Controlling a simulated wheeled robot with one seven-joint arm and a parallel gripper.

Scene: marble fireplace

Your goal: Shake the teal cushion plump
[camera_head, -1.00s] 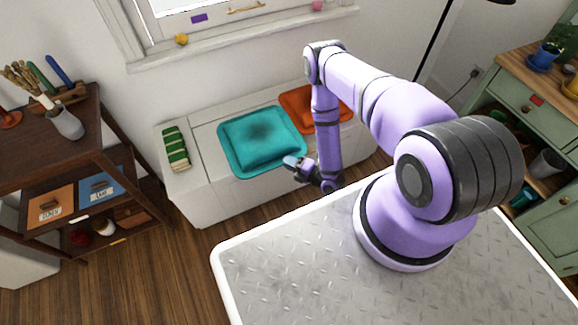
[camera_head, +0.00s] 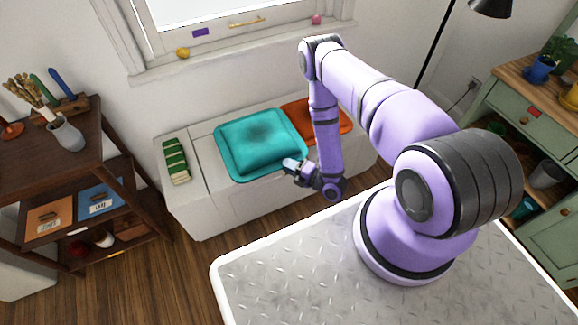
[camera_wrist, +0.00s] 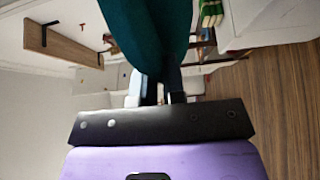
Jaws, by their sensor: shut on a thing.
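The teal cushion (camera_head: 258,141) is a square pad with a flat rim and a darker patch in its middle. In the head view it appears over the front part of the white bench (camera_head: 203,199), its near edge tilted over the bench's front. My gripper (camera_head: 291,165) is shut on the cushion's near right edge. In the wrist view the cushion (camera_wrist: 150,35) rises edge-on from between the fingers (camera_wrist: 158,92) and hides what lies behind it. The cushion's underside is hidden, so I cannot tell whether it touches the bench.
An orange cushion (camera_head: 303,117) lies on the bench behind my arm. A dark shelf (camera_head: 98,140) stands left, a green cabinet (camera_head: 540,150) right. The window sill (camera_head: 200,66) is above. Wooden floor (camera_head: 150,290) is open in front.

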